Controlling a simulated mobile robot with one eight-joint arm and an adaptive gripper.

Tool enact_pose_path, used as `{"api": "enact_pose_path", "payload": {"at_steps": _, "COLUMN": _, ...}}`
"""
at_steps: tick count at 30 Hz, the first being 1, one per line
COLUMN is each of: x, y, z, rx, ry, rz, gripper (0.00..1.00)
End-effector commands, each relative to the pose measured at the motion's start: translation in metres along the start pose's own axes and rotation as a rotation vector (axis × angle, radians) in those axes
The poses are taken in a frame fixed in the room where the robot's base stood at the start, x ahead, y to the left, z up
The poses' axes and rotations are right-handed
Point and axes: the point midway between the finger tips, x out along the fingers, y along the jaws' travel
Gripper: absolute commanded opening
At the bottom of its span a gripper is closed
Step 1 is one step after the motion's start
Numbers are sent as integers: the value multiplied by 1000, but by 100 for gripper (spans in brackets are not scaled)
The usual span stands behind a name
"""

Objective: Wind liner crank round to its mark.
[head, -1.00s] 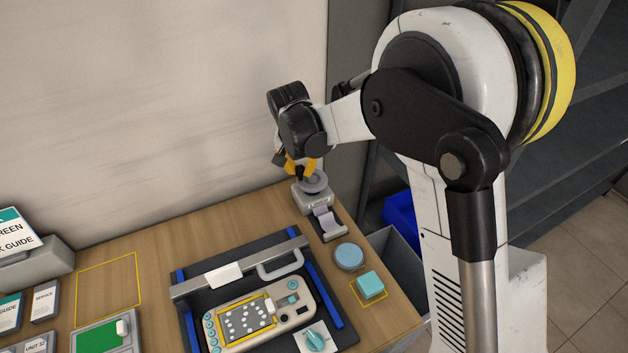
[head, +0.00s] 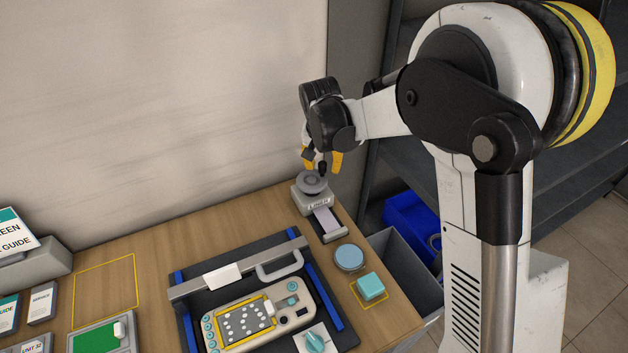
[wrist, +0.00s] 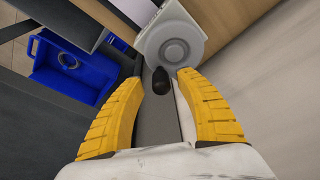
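The liner unit (head: 304,205) is a small grey box at the table's far right corner, marked LINER, with a pale strip (head: 326,218) coming out of its front. Its crank is a round grey disc (head: 313,182) on top, which also shows in the wrist view (wrist: 174,48). The crank's black knob (wrist: 160,80) stands at the disc's edge, on the far right side in the head view. My gripper (wrist: 161,77) is open around the knob, with a visible gap to each yellow finger. The crank's mark cannot be made out.
A blue round lid (head: 349,257) and a teal block (head: 371,286) lie in front of the unit. A dark tray with a handled bar (head: 280,267) and a panel device (head: 240,320) is nearer. A grey bin (head: 405,260) and blue bin (head: 408,222) stand off the table's right edge.

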Motion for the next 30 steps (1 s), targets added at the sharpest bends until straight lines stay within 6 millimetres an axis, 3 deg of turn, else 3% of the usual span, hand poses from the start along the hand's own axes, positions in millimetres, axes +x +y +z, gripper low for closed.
{"api": "enact_pose_path", "payload": {"at_steps": 11, "x": -3, "y": -1, "z": 0, "rx": -1, "ry": -1, "rz": -1, "gripper": 43}}
{"api": "enact_pose_path", "payload": {"at_steps": 30, "x": -56, "y": -2, "z": -14, "rx": -1, "ry": -1, "rz": -2, "gripper": 43}}
